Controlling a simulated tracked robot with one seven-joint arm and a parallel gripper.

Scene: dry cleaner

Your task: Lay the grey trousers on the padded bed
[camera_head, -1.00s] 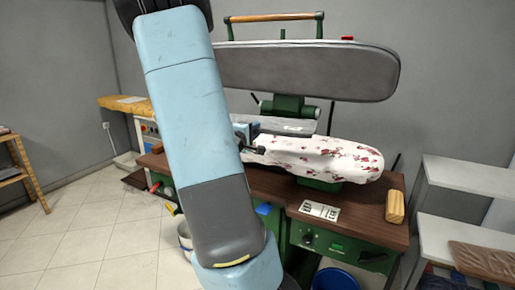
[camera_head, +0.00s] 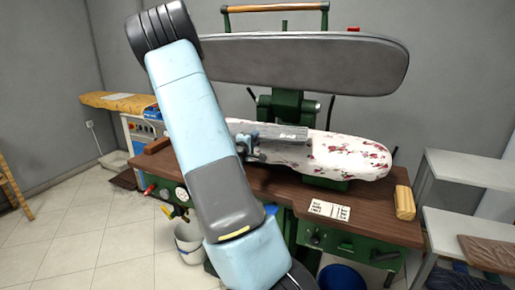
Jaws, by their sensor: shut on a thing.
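The grey trousers (camera_head: 290,133) show as a small folded grey piece over the left part of the padded bed. The padded bed (camera_head: 345,157) is long and rounded, with a white cover patterned in red flowers. My gripper (camera_head: 257,147) is at the left edge of the trousers and is shut on them. My arm hides part of the gripper and the bed's left end. I cannot tell whether the trousers touch the bed.
The press's grey upper plate (camera_head: 310,62) is raised above the bed. A wooden block (camera_head: 404,203) and a white card (camera_head: 329,210) lie on the brown tabletop (camera_head: 370,215). Grey shelves (camera_head: 465,190) stand at right, a white bucket (camera_head: 188,240) below left.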

